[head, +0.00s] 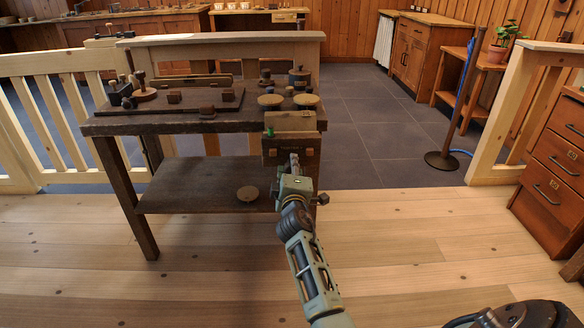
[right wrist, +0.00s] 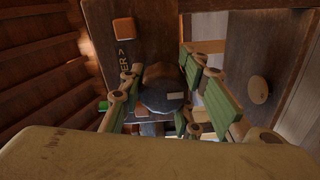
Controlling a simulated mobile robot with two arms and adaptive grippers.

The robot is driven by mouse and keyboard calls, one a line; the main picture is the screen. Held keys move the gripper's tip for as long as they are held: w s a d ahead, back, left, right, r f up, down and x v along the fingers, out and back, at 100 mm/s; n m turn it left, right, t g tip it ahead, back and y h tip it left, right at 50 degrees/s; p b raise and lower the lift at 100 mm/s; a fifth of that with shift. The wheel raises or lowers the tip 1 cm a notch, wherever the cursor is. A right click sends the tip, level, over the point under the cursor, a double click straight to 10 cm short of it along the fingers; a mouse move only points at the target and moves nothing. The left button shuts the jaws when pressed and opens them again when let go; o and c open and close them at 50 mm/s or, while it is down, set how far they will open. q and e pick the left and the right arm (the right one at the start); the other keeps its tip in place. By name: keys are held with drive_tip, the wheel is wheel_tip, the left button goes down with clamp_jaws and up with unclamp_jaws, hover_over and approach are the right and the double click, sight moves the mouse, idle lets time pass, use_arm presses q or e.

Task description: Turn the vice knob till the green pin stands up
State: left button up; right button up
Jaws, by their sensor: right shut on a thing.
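The wooden vice (head: 290,121) is on the front right corner of the dark workbench (head: 190,124). My right gripper (head: 294,163) reaches up to its front face. In the right wrist view the dark round vice knob (right wrist: 163,88), with a pale mark on it, sits between the green-padded fingers of the right gripper (right wrist: 165,98), which is shut on it. The green pin (head: 269,131) is a small green spot at the vice's left edge. The left gripper is out of view.
The bench top holds a dark board (head: 170,101) with wooden pieces and two round-topped spools (head: 306,101). A drawer cabinet (head: 553,145) stands at the right. The floor between is clear.

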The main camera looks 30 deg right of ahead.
drive_tip(key=shift+d+r, duration=0.3)
drive_tip(key=shift+r, duration=0.3)
drive_tip(key=o, duration=1)
drive_tip(key=shift+f, duration=0.1)
drive_tip(key=shift+o, duration=0.3)
drive_tip(key=shift+f, duration=0.15)
drive_tip(key=shift+a+f, duration=0.1)
drive_tip(key=shift+f, duration=0.05)
drive_tip(key=shift+a, duration=0.1)
drive_tip(key=v, duration=1.2)
